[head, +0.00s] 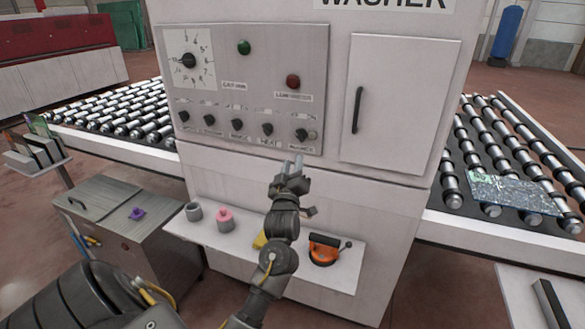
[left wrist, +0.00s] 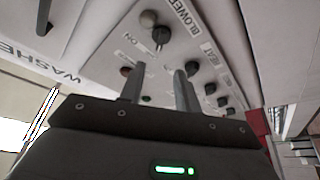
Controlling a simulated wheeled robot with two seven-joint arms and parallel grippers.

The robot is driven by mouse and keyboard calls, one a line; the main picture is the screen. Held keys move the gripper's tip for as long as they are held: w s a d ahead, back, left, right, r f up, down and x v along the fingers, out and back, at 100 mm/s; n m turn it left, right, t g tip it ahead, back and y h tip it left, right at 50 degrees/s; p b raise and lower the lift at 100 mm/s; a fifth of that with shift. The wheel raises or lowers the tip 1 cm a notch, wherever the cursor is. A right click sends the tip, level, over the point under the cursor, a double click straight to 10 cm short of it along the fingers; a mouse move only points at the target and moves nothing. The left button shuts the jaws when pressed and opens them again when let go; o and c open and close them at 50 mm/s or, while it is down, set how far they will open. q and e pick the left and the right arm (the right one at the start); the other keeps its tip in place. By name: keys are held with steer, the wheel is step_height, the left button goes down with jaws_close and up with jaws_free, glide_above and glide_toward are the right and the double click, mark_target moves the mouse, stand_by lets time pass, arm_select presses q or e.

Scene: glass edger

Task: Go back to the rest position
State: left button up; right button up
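My left gripper (head: 291,166) is raised in front of the white washer's control panel (head: 255,80), just below the rightmost knob (head: 302,135) of the lower row. In the left wrist view its two fingers (left wrist: 160,88) stand apart with nothing between them. A knob (left wrist: 160,36) by the BLOWER label shows beyond the fingertips, with a visible gap in that view. Whether any finger touches the panel in the head view is unclear. My right gripper is in neither view.
A shelf (head: 345,276) below the panel carries an orange-black suction cup (head: 323,250), a pink item (head: 225,220) and a grey cup (head: 194,211). A metal cabinet (head: 130,240) stands left. Roller conveyors flank the washer; a glass sheet (head: 512,193) lies on the right one.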

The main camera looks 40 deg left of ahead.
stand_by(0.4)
arm_select(q)
steer(key=s+d+f+m+g+h, duration=0.3)
steer(key=s+d+f+m+h, duration=0.25)
steer(key=f, duration=0.35)
steer(key=s+d+f+m+g+h, duration=0.2)
steer(key=s+d+f+m+h, duration=0.25)
steer(key=d+f, duration=0.4)
steer(key=s+d+f+m+g+h, duration=0.1)
steer(key=s+d+f+m+g, duration=0.2)
steer(key=s, duration=0.5)
steer(key=s+d+f+m+g, duration=0.15)
steer(key=s+f+g, duration=0.3)
steer(key=s, duration=0.45)
steer(key=s+d+f+m+g+h, duration=0.15)
steer(key=s+d+f, duration=0.25)
steer(key=s, duration=0.4)
step_height(320, 180, down, 25)
steer(key=g, duration=0.2)
steer(key=s+a+f+g, duration=0.1)
steer(key=s+a+f, duration=0.2)
steer(key=s+f, duration=1.3)
steer(key=shift+s+a+f+m+y, duration=0.15)
steer(key=shift+s+f+m+y, duration=0.2)
steer(key=shift+s, duration=0.4)
